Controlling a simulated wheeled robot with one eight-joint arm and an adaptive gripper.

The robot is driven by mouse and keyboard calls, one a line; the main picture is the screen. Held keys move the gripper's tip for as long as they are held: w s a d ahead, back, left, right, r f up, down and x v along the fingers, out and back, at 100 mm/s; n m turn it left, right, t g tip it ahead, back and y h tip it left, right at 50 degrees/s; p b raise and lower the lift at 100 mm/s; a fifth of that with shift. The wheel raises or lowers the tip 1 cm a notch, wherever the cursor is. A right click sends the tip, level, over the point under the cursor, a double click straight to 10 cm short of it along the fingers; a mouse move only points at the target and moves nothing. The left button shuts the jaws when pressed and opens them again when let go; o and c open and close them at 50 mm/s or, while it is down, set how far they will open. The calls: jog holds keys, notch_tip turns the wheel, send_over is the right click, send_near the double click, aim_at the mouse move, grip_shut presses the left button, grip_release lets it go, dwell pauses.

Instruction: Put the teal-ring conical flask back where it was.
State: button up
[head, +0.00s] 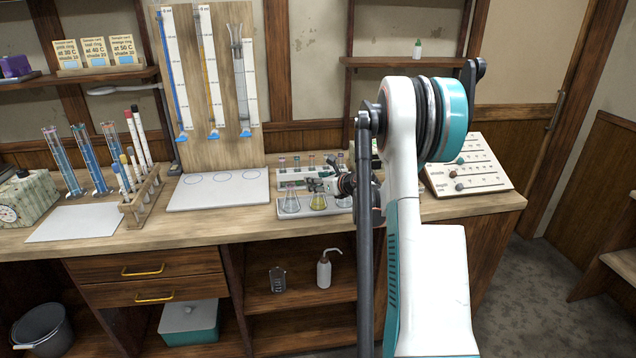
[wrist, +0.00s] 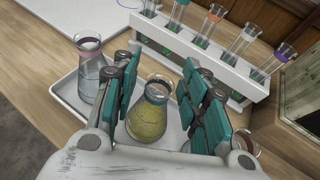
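A conical flask with yellow liquid (wrist: 148,118) stands in a pale tray (wrist: 66,90); its neck band looks teal, though the colour is hard to make out. In the head view the yellow flask (head: 318,203) is the middle one of three in the tray (head: 284,212). My gripper (wrist: 160,97) is open, with one finger on each side of this flask and gaps showing beside its neck. My gripper (head: 322,185) is small and partly hidden by my arm in the head view. A pink-ring flask with clear liquid (wrist: 89,70) stands to the left.
A third flask (head: 343,202) stands at the tray's right, mostly hidden behind my finger in the wrist view. A white rack of several colour-ringed tubes (wrist: 195,48) stands close behind. A white board with marked circles (head: 220,190) lies left of the tray.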

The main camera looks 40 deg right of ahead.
jog(key=shift+r, duration=0.15)
jog(key=shift+s+r, duration=0.15)
jog(key=shift+s, duration=0.2)
jog(key=p+v, duration=0.3)
jog(key=v, duration=0.8)
jog(key=shift+s, duration=0.1)
dwell(0.7)
